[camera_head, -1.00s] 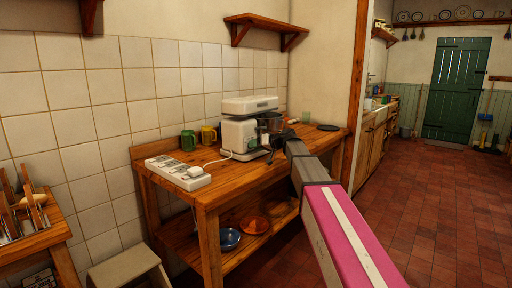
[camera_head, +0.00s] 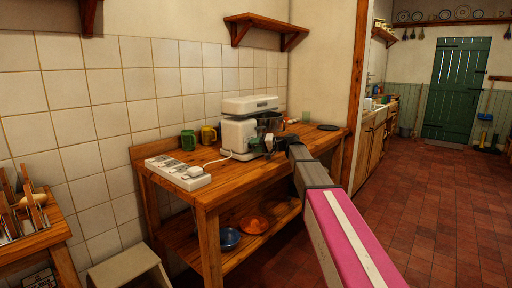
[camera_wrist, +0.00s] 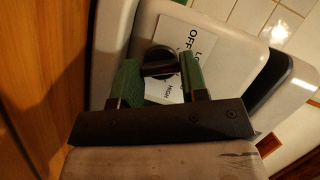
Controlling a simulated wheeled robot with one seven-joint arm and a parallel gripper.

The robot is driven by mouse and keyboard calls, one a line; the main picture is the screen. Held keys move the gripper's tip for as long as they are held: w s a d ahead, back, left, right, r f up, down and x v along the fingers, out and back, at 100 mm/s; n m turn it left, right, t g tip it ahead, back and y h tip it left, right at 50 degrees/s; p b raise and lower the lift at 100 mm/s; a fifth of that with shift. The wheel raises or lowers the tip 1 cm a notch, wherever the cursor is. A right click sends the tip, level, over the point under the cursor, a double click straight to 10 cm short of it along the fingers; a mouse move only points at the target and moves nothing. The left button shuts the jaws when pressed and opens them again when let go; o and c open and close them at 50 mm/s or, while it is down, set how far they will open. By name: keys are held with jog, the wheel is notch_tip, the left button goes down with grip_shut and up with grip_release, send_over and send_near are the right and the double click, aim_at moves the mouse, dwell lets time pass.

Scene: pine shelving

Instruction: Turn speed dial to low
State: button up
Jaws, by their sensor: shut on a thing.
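The stand mixer (camera_head: 248,106) is white and stands on the wooden worktable. Its speed dial (camera_wrist: 158,62) is a black knob on a white label plate (camera_wrist: 176,42) marked OFF, LOW and HIGH in the wrist view. My gripper (camera_wrist: 161,70) has one green finger on each side of the dial and is shut on it. Which mark the dial points to is not clear. In the head view my gripper (camera_head: 272,146) is at the mixer's right side, and the dial is hidden there.

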jog(key=shift+f+m, duration=0.1)
jog(key=shift+m, duration=0.4)
jog(key=o, duration=0.9)
